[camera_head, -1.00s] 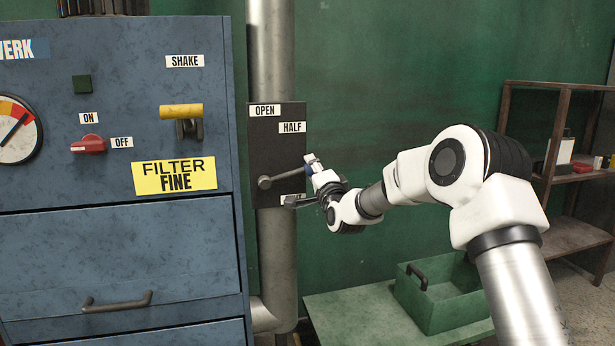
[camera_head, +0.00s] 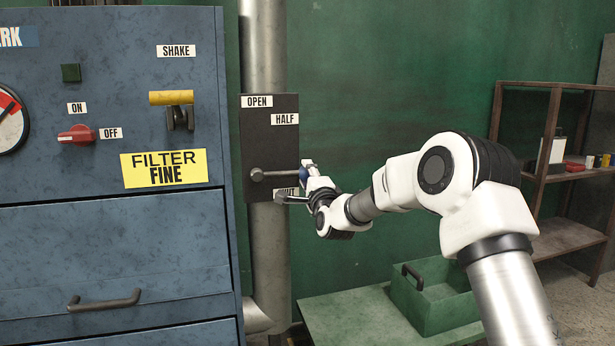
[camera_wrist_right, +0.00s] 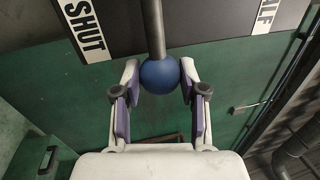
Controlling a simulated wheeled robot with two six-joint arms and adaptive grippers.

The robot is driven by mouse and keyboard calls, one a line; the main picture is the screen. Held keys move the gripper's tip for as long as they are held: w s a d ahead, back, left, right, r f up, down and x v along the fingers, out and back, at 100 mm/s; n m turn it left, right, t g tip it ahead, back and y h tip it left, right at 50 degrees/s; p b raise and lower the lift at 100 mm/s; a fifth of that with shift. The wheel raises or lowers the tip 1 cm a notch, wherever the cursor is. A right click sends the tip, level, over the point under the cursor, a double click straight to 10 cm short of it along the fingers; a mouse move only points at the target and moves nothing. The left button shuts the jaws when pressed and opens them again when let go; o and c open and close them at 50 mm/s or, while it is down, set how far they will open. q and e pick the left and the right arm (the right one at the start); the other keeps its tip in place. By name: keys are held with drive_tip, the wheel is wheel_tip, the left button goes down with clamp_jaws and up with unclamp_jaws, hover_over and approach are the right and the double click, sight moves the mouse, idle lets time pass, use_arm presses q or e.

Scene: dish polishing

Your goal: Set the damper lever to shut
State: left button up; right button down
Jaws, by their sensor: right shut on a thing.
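The damper lever (camera_head: 275,175) is a grey rod on a dark plate (camera_head: 262,138) fixed to a vertical pipe. It points right, nearly level, below the HALF label (camera_head: 284,119) and just above the SHUT label (camera_head: 287,193), which is partly covered. Its blue ball knob (camera_wrist_right: 159,77) sits between both fingers of my right gripper (camera_wrist_right: 159,70) in the wrist view. In the head view my right gripper (camera_head: 298,184) is shut on the knob, coming from the right. The OPEN label (camera_head: 257,101) is at the plate's top. My left gripper is out of view.
A blue cabinet (camera_head: 110,240) with a red switch (camera_head: 77,134) and a yellow-handled lever (camera_head: 171,98) stands left of the pipe. A green box (camera_head: 432,297) sits on a low green table (camera_head: 345,318). A brown shelf (camera_head: 565,180) stands at the right.

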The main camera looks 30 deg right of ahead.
drive_tip(key=c, duration=0.6)
unclamp_jaws()
drive_tip(key=shift+f, duration=0.2)
drive_tip(key=v, duration=1.2)
